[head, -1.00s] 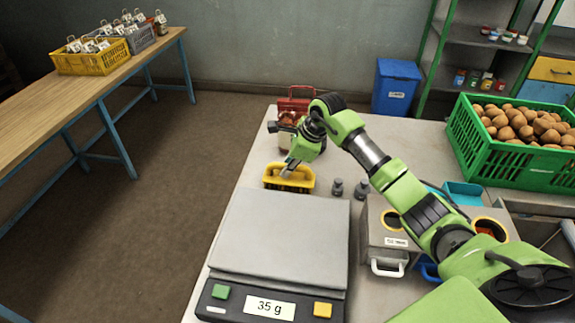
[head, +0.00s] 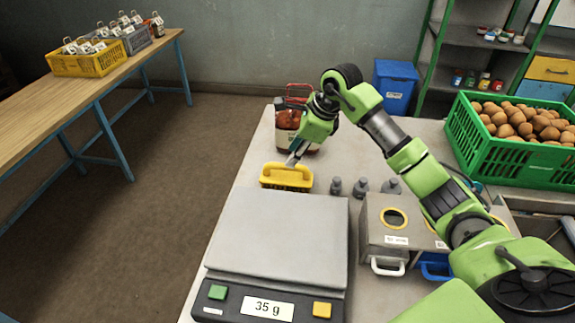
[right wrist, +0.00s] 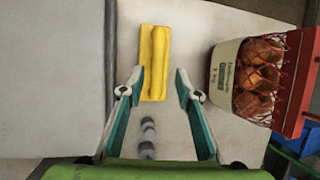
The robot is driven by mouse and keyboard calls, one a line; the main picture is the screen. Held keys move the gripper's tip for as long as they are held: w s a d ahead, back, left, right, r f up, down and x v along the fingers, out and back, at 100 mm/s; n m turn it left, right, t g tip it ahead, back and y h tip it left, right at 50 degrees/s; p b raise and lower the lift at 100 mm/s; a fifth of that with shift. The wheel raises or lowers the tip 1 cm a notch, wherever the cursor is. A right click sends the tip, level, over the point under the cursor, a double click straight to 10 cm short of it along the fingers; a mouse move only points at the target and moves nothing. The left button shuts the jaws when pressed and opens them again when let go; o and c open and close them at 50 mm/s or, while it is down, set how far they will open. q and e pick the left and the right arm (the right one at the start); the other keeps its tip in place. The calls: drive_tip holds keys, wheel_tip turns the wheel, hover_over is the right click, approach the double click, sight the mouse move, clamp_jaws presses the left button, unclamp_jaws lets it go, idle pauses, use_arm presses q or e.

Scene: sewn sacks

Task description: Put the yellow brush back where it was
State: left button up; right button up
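The yellow brush (head: 286,178) lies on the grey table just behind the scale, near the table's left edge. It also shows in the right wrist view (right wrist: 155,60), lying lengthwise ahead of the fingers. My right gripper (head: 294,160) is just above and behind the brush in the head view. In the right wrist view its two fingers (right wrist: 159,72) are spread wide with nothing held between them, and the brush appears beyond their tips. My left gripper is in neither view.
A sack with a red top (head: 288,118) stands behind the brush. Small grey weights (head: 360,188) stand to its right. The scale (head: 280,240) reads 35 g and its plate is empty. A green crate of potatoes (head: 500,160) and a blue bin (head: 396,95) are further right.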

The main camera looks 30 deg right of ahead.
drive_tip(key=v, duration=0.5)
drive_tip(key=shift+b, duration=0.4)
